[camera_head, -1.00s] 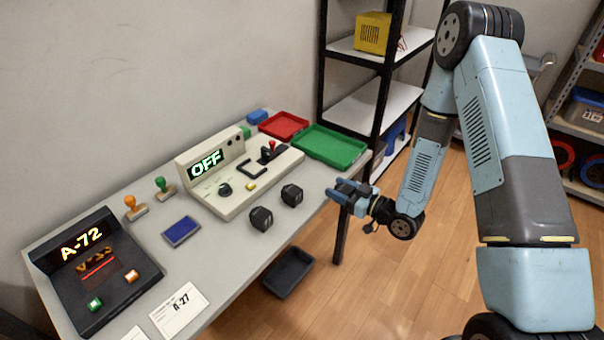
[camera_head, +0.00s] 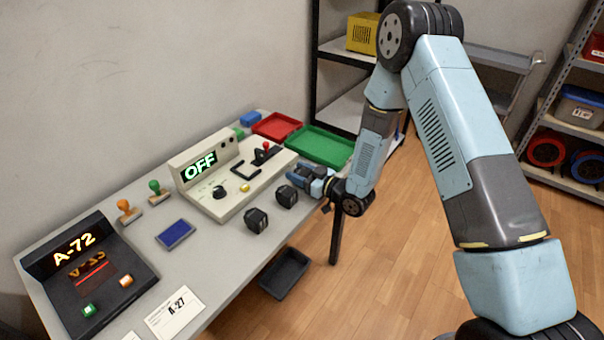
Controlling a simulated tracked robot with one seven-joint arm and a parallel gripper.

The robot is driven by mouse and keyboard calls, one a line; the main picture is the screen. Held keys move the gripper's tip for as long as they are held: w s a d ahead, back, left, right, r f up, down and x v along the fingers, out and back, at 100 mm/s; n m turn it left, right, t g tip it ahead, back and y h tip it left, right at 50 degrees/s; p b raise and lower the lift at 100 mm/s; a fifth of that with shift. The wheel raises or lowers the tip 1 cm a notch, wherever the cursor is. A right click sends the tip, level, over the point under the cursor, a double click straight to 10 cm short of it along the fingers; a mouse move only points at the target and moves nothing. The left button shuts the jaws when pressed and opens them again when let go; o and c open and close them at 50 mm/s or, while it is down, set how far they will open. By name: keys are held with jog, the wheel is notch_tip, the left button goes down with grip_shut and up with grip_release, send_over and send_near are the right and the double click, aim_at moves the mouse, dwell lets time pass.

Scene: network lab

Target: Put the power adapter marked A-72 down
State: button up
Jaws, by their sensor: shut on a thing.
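My gripper (camera_head: 305,176) is at the table's right edge, just right of the control box and close behind a black block-shaped adapter (camera_head: 286,196). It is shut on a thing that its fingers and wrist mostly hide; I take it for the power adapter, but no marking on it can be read. A second black adapter (camera_head: 256,220) stands on the table nearer the front. No marking can be read on these two either. A dark display unit (camera_head: 92,272) at the front left shows "A-72". A white card (camera_head: 174,313) beside it reads "A-27".
The control box (camera_head: 222,193) shows "OFF" and has a red-knobbed lever. A red tray (camera_head: 260,133) and a green tray (camera_head: 345,158) lie at the back. A blue pad (camera_head: 175,234) and two stamps are on the left. A black bin (camera_head: 287,275) sits below the table edge.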

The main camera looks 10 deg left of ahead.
jog(key=shift+d+f, duration=0.1)
jog(key=o, duration=1.2)
jog(key=shift+c, duration=0.2)
jog(key=v, duration=1.2)
